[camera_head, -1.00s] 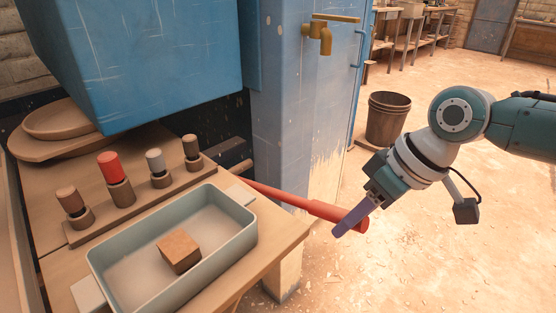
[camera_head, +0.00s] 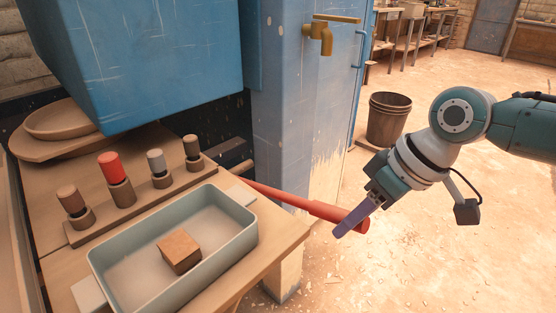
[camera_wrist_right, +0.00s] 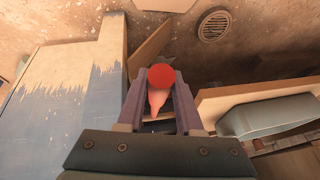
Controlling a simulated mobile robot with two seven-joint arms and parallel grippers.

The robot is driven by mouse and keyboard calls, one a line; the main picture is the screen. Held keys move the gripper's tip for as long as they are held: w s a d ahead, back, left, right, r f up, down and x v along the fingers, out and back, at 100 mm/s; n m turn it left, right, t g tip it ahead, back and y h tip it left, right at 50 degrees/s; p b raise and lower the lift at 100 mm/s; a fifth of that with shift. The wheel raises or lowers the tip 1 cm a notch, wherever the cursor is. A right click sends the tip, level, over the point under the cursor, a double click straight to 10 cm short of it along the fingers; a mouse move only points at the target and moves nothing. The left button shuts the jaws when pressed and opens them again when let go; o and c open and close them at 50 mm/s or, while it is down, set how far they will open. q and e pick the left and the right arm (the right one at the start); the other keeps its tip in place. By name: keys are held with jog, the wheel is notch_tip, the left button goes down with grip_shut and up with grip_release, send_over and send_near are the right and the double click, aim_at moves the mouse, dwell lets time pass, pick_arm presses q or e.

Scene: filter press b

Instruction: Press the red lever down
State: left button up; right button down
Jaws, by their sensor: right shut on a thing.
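The red lever (camera_head: 306,206) slants down to the right from the machine, past the wooden table's corner, and ends in a thicker grip. My right gripper (camera_head: 354,223) is at the outer end of this grip, with its purple fingers around it. In the right wrist view, the round red end of the lever (camera_wrist_right: 189,76) sits between the two fingers of my right gripper (camera_wrist_right: 165,85), which is shut on it. My left gripper is in neither view.
A pale tray (camera_head: 222,245) with a brown block (camera_head: 179,251) sits on the wooden table (camera_head: 281,232). Several pegs stand in a rack behind it. A blue pillar (camera_head: 300,100) with a brass tap (camera_head: 322,38) stands behind the lever. A bucket (camera_head: 387,120) stands on the floor.

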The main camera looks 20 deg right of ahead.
notch_tip(320, 180, down, 19)
jog(key=t+y+b, duration=0.2)
jog(key=t+b, duration=0.3)
jog(key=b, duration=1.9)
jog(key=shift+s+d+n, duration=0.15)
jog(key=shift+s+n, duration=0.15)
jog(key=shift+s, duration=0.1)
jog(key=c, duration=0.9)
grip_release()
jog(key=shift+o, duration=1.4)
jog(key=shift+w+r, duration=0.1)
jog(key=shift+w, duration=0.15)
jog(key=shift+o, duration=0.2)
jog(key=shift+s+r+t+y, duration=0.1)
jog(key=shift+r+t+y, duration=0.1)
jog(key=shift+t+y, duration=0.1)
